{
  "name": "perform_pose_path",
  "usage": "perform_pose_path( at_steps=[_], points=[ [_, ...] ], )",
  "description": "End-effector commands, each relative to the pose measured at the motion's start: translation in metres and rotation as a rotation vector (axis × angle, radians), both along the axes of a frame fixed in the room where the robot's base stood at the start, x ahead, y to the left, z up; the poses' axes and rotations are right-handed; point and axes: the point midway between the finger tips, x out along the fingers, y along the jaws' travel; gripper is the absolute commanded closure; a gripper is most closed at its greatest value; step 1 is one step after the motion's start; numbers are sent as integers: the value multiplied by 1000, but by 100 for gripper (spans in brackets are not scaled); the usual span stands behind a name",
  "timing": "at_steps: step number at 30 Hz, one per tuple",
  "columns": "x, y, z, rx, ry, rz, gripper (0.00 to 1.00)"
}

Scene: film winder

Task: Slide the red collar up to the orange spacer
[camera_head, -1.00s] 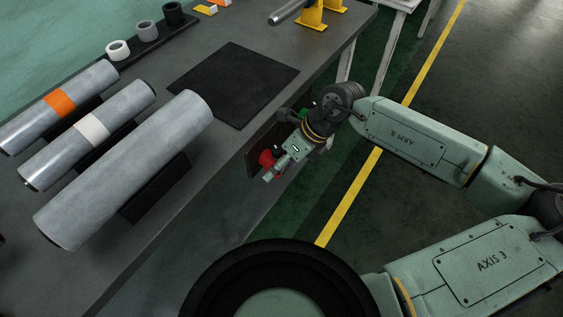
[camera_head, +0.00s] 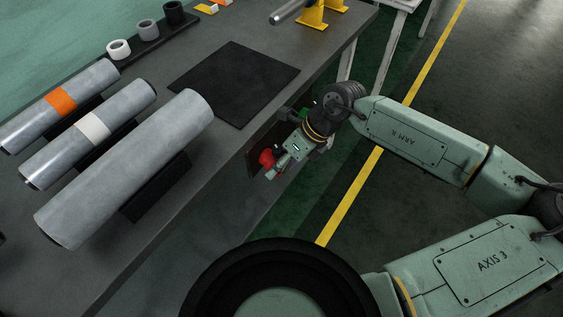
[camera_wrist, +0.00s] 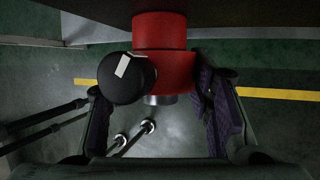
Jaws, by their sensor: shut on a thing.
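A red cylindrical part (camera_wrist: 160,65), which may be the red collar, sits at the bench's near side. It also shows in the head view (camera_head: 266,159). A round black knob (camera_wrist: 127,78) with a white mark sits at its left. My gripper (camera_head: 275,171) is at the red part; in the wrist view, its fingers (camera_wrist: 152,92) stand around the red part and knob, the right one against the red. Exact left-finger contact is unclear. An orange band (camera_head: 61,103) wraps the far-left grey roll; I cannot tell whether it is the orange spacer.
A white-banded roll (camera_head: 120,107) and a large plain roll (camera_head: 125,170) lie on the grey bench beside a black mat (camera_head: 233,83). Several small rings stand on a rack behind. A yellow stand (camera_head: 312,16) is at the back.

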Motion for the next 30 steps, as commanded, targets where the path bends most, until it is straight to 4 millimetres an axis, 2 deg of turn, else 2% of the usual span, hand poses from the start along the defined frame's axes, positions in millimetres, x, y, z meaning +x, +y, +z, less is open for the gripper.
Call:
perform_pose_path(
  at_steps=[6,30],
  points=[
    [0,0,0,0,0,0,87],
    [-11,-16,0,0,-1,-2,87]
  ],
)
